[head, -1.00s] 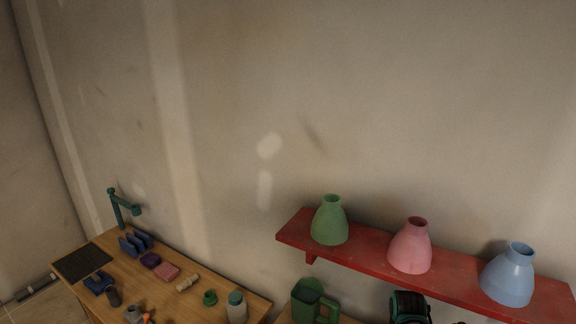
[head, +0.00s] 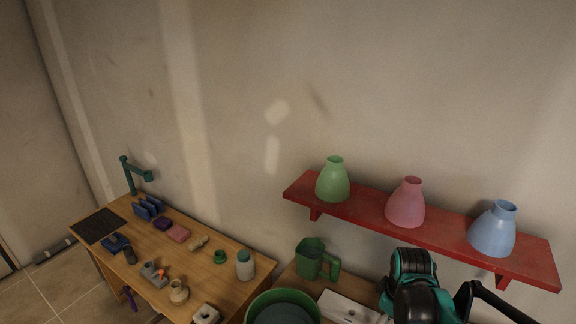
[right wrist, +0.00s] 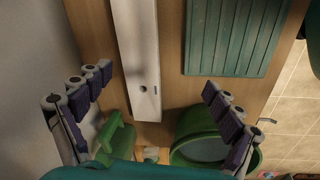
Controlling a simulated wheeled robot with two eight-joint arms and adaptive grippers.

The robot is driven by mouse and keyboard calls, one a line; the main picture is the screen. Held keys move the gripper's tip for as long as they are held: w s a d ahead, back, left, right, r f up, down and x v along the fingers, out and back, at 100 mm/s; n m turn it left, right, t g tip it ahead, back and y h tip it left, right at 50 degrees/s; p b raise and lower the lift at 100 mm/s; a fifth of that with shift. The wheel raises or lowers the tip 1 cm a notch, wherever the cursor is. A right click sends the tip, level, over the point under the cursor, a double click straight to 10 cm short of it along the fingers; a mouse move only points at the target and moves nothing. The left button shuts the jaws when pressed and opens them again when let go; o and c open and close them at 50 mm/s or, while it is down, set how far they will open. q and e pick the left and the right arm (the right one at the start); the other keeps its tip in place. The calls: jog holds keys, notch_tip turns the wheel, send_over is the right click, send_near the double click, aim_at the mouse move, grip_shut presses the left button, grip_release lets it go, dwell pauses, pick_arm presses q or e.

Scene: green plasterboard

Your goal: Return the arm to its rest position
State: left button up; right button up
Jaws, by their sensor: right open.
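My right arm (head: 412,287), teal and black, shows at the bottom right of the head view, in front of and below the red shelf. In the right wrist view my right gripper (right wrist: 155,84) has its purple-padded fingers spread wide apart. Nothing is between the fingers; a white panel (right wrist: 136,50) and wooden surface show beyond them. My left gripper is in neither view.
A red shelf (head: 375,215) holds a green vase (head: 333,180), a pink vase (head: 405,204) and a blue vase (head: 493,230). A green pitcher (head: 311,259) and round green bin (head: 254,311) stand below. A cluttered wooden desk (head: 215,287) is at left.

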jog(key=s+a+r+m+t+b, duration=0.1)
jog(key=s+a+m+t+b, duration=0.2)
jog(key=s+a+m+t, duration=0.2)
jog(key=shift+s+a+r+m+t+y, duration=0.15)
jog(key=shift+s+a+m+t+y, duration=0.2)
jog(key=shift+s+a+m, duration=1.25)
jog(key=shift+s+d+m, duration=0.3)
jog(key=shift+s+d, duration=0.15)
jog(key=shift+s, duration=0.05)
